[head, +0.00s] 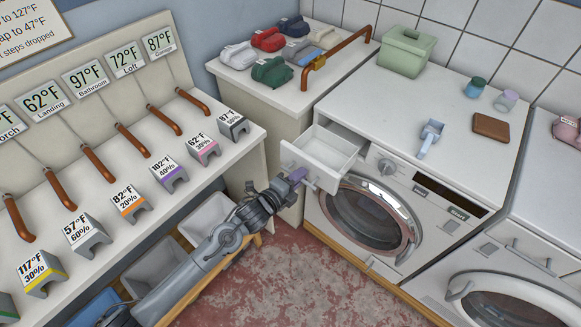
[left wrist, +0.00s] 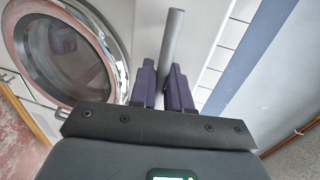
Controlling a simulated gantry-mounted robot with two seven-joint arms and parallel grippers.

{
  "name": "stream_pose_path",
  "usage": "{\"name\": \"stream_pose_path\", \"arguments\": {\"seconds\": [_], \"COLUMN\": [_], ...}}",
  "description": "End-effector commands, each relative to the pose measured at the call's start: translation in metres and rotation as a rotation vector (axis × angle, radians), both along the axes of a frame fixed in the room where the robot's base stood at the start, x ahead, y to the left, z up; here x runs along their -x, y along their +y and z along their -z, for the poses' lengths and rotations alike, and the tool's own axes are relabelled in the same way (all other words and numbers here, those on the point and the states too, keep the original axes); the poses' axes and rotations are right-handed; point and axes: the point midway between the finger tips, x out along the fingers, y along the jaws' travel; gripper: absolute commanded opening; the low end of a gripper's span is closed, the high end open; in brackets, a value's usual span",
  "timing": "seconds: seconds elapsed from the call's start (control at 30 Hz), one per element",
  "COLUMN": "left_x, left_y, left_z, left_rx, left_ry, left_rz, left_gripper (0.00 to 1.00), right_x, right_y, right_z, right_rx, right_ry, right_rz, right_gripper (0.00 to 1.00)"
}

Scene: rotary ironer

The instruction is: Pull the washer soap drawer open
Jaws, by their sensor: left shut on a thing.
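The washer (head: 455,195) is white with a round glass door, which also shows in the left wrist view (left wrist: 70,45). Its soap drawer (head: 338,147) is a white open-topped box sticking out from the upper left of the washer's front. The inside of the drawer looks empty. My left gripper (head: 298,177) is at the drawer's front, shut on the drawer handle (head: 311,185). In the left wrist view the handle is a grey bar (left wrist: 174,35) running between the two purple fingers (left wrist: 164,85). My right gripper is in neither view.
A green box (head: 406,51), a blue scoop (head: 430,138), two small cups and a brown block (head: 491,126) are on the washer top. A second machine (head: 510,285) stands at the right. A shelf with labelled blocks (head: 129,203) is at left, bins below it. Red floor (head: 290,280) is open in front.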

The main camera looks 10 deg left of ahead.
Motion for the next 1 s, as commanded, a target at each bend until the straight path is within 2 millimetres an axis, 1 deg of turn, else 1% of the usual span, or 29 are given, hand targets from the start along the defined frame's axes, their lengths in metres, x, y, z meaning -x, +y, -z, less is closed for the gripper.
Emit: {"name": "stream_pose_path", "arguments": {"seconds": [0.33,0.37,0.4,0.77,0.87,1.0], "left_x": [0.000,0.000,0.000,0.002,0.008,0.024], "left_y": [0.001,0.001,0.001,0.002,0.005,0.014], "left_z": [0.001,0.001,0.001,0.000,-0.001,-0.004], "left_rx": [-0.002,-0.002,-0.002,-0.001,-0.001,-0.001], "left_ry": [0.000,0.000,0.000,0.000,0.000,0.000], "left_rz": [-0.001,-0.001,-0.001,0.000,0.000,0.000], "left_gripper": [0.00,0.22,0.28,0.29,0.29,0.29], "right_x": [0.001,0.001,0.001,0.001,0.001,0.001], "right_y": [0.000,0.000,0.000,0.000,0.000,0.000], "right_z": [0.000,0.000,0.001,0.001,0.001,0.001], "right_rx": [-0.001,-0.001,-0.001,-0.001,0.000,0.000], "right_ry": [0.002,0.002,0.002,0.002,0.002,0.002], "right_rz": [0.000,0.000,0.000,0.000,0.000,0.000], "right_gripper": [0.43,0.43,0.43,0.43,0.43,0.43]}}
